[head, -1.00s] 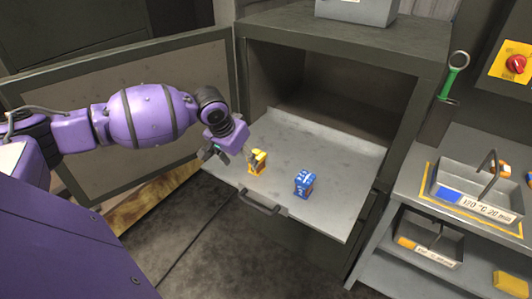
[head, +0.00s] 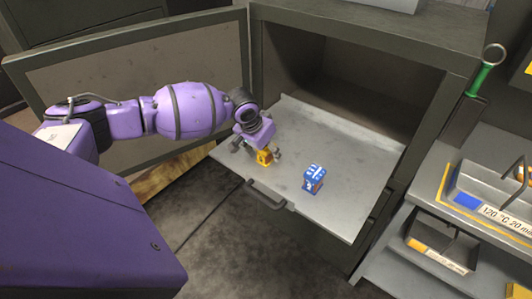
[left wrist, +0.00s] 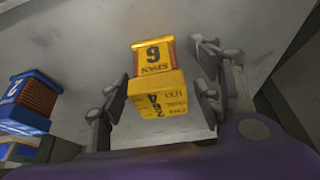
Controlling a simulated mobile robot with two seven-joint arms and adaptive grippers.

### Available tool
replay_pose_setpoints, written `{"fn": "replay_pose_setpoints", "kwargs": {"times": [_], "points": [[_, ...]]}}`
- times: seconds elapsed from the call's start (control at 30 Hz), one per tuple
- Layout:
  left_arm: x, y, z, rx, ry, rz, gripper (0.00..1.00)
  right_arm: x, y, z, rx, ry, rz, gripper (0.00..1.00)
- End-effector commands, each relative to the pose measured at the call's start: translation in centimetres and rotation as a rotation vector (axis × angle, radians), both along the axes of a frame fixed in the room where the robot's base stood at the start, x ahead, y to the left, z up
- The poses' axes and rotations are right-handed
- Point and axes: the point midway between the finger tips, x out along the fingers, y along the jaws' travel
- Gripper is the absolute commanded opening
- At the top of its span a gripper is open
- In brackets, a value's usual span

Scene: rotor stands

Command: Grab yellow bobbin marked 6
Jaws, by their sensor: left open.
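The yellow bobbin (head: 264,157) stands on the pulled-out grey tray (head: 350,205) of the cabinet. In the left wrist view the bobbin (left wrist: 155,82) shows a black 6 on its face. My left gripper (head: 257,149) is open at the bobbin. In the left wrist view the fingers of my left gripper (left wrist: 165,90) stand on either side of the bobbin, with a visible gap on the right. The left finger is close to the bobbin's lower part, and I cannot tell if it touches. My right gripper is not in view.
A blue bobbin (head: 313,179) stands on the tray to the right of the yellow one; it also shows in the left wrist view (left wrist: 27,100). The tray has a front handle (head: 265,194). The open cabinet door (head: 125,95) is behind my arm. Shelves with bins (head: 440,242) stand at right.

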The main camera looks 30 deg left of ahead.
Motion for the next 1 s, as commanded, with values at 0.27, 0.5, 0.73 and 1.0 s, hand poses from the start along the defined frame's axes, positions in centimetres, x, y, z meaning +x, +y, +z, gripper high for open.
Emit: {"fn": "replay_pose_setpoints", "kwargs": {"times": [0.27,0.5,0.73,1.0], "points": [[0.0,0.0,0.1,0.0,-0.001,-0.001,0.45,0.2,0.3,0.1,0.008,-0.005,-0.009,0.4],[0.0,0.0,0.1,0.0,0.0,-0.001,0.13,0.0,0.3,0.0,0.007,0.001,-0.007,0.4],[0.0,0.0,0.2,0.0,-0.002,-0.001,0.01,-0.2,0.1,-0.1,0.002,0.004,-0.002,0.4],[0.1,0.0,1.1,0.0,-0.004,-0.001,0.01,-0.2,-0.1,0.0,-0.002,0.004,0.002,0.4]]}}
